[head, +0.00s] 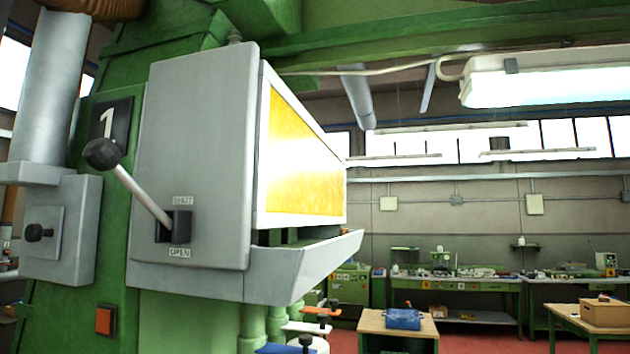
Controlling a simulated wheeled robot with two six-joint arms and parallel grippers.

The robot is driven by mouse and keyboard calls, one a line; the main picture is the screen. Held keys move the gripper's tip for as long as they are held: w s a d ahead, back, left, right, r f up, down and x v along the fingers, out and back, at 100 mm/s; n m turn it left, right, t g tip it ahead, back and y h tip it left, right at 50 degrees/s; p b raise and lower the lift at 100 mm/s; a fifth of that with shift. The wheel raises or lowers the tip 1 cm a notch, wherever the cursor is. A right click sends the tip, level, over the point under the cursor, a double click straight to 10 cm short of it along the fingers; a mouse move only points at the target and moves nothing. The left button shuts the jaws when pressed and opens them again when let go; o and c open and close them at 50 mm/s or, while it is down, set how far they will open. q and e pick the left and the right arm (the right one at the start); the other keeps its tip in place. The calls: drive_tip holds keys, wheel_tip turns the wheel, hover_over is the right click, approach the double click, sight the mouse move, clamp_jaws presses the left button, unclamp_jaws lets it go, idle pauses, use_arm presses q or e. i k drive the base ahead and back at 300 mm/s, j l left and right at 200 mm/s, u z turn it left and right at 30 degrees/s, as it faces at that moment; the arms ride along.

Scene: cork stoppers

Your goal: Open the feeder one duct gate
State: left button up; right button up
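A green machine (110,260) with a black plate marked 1 (112,122) fills the left side of the head view. On its grey side panel (195,110) is a lever (140,195) with a black ball knob (102,154). The lever comes out of a black slotted block (174,226) and slants up to the left. A label above the block appears to read SHUT (184,200); the one below reads OPEN (180,252). A grey duct (48,90) runs down into a grey box (75,225) with a small black knob (38,233). Neither gripper shows.
An orange button (105,320) is low on the machine. A grey ledge (300,270) juts out under a yellow lit window (300,155). Wooden-topped benches (375,323) stand at the right on a red floor (470,340).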

sight(42, 226)
drive_tip(key=u, duration=1.6)
drive_tip(key=i+j, duration=0.35)
drive_tip(key=j, duration=0.15)
drive_tip(key=k+j+u, duration=0.05)
